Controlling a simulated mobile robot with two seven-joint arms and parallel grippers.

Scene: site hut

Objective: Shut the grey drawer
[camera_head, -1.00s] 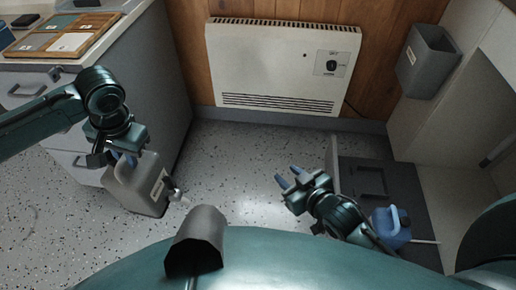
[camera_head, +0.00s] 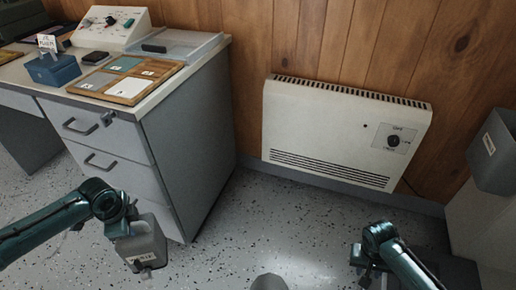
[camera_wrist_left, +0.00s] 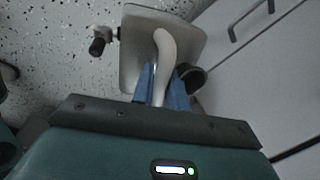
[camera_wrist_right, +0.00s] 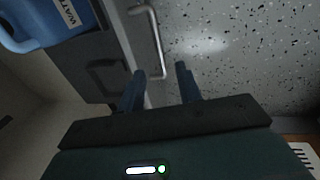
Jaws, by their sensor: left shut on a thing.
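The grey drawer (camera_wrist_right: 122,48) stands pulled out in the right wrist view, with a bar handle (camera_wrist_right: 152,40) on its front. A blue container labelled WATER (camera_wrist_right: 48,22) is in it. In the head view only a dark part of the drawer (camera_head: 455,268) shows at lower right. My right gripper (camera_wrist_right: 160,86) is open; its fingers are apart near the handle's lower end, with nothing visibly gripped. My left gripper (camera_wrist_left: 160,82) is shut on the pale handle of a grey jerrycan (camera_head: 143,240) and holds it up beside the desk.
A grey desk unit (camera_head: 190,150) with shut drawers stands at left, carrying a wooden tray (camera_head: 172,80), a blue box (camera_head: 52,70) and a control box (camera_head: 112,28). A white heater (camera_head: 345,130) is on the back wall. A grey bin (camera_head: 495,150) hangs at right.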

